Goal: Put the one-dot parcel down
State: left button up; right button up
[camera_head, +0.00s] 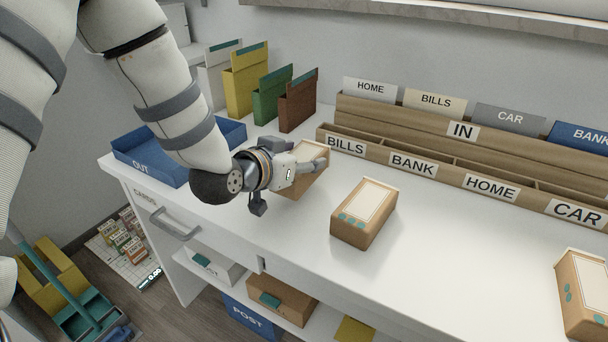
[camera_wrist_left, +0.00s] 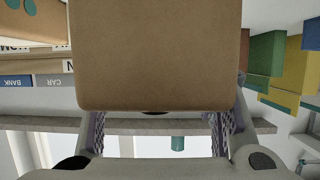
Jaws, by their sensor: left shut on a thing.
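My left gripper (camera_head: 288,186) is shut on a brown cardboard parcel (camera_head: 308,182) with a pale top, over the white desk (camera_head: 235,235) near the blue OUT tray (camera_head: 160,172). In the left wrist view the held parcel (camera_wrist_left: 157,55) fills the space between the two fingers (camera_wrist_left: 160,128). No dots show on its visible faces, so I cannot tell its dot count. I cannot tell whether it touches the desk. A second parcel (camera_head: 364,213) with teal dots stands just right of it. A third parcel (camera_head: 583,295) with teal dots stands at the right edge.
A brown sorter (camera_head: 390,167) with BILLS, BANK, HOME and CAR labels runs along the back right. Yellow (camera_head: 246,85), green (camera_head: 271,97) and brown (camera_head: 298,104) upright holders stand behind the gripper. The desk's front middle is clear. A lower shelf holds boxes (camera_head: 282,298).

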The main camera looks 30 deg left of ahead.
pick_arm(q)
jog(key=shift+w+a+f, duration=0.25)
jog(key=shift+f, duration=0.05)
notch_tip(320, 180, down, 4)
jog(key=shift+w+a+r+b, duration=0.15)
jog(key=shift+r+b, duration=0.05)
jog(key=shift+b, duration=0.25)
jog(key=shift+r, duration=0.2)
jog(key=shift+f, duration=0.1)
pick_arm(e)
jog(key=shift+s+f, duration=0.5)
jog(key=shift+f, duration=0.1)
pick_arm(q)
jog(key=o, duration=1.3)
jog(key=shift+f, duration=0.1)
